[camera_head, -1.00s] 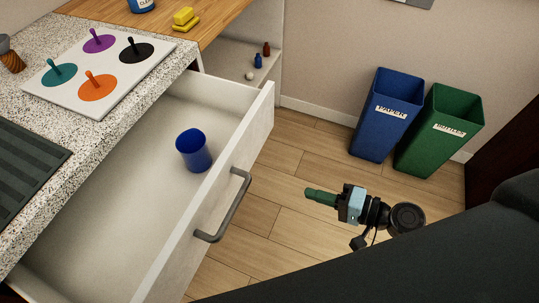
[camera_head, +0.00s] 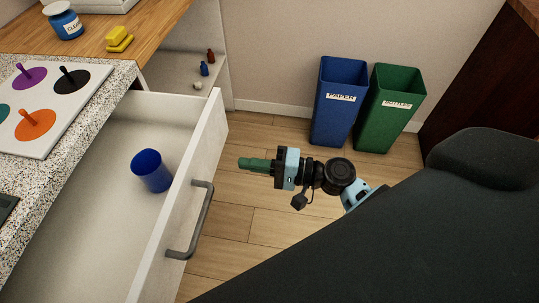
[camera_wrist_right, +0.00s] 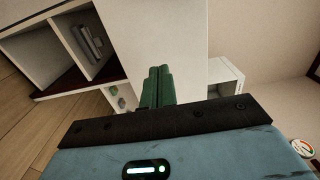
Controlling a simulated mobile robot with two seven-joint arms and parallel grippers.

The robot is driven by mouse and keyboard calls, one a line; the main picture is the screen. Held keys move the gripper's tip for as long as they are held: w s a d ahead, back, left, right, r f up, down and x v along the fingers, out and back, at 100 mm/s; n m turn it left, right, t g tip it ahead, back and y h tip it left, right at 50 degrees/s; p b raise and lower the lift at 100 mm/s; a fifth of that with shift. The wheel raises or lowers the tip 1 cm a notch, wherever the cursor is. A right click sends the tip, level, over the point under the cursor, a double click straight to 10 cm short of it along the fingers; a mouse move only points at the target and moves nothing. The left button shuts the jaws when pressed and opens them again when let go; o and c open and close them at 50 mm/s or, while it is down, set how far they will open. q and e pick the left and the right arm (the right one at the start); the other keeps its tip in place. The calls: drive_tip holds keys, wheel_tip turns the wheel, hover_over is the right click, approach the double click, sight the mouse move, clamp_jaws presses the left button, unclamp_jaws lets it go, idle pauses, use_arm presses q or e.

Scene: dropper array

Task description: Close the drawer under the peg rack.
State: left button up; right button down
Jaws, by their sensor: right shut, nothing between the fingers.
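The drawer (camera_head: 212,135) stands open under the speckled counter, with a grey bar handle (camera_head: 190,222) on its front. A blue cup (camera_head: 151,171) stands inside the drawer. The peg rack (camera_head: 50,98), a white board with coloured discs and pegs, lies on the counter above, cut off at the left edge. My right gripper (camera_head: 242,163) has green fingers; it is shut and empty, to the right of the drawer front and apart from it. In the right wrist view the shut fingers (camera_wrist_right: 157,88) point toward a pale panel. My left gripper is not in view.
A blue bin (camera_head: 338,105) and a green bin (camera_head: 389,110) stand against the back wall. A low shelf (camera_head: 190,100) behind the drawer holds small bottles. A jar (camera_head: 64,22) and a yellow block (camera_head: 118,40) sit on the wooden top. Open floor lies right of the drawer.

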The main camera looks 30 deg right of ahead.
sight(208, 158)
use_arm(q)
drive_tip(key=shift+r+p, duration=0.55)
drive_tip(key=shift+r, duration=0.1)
use_arm(e)
drive_tip(key=x, duration=0.7)
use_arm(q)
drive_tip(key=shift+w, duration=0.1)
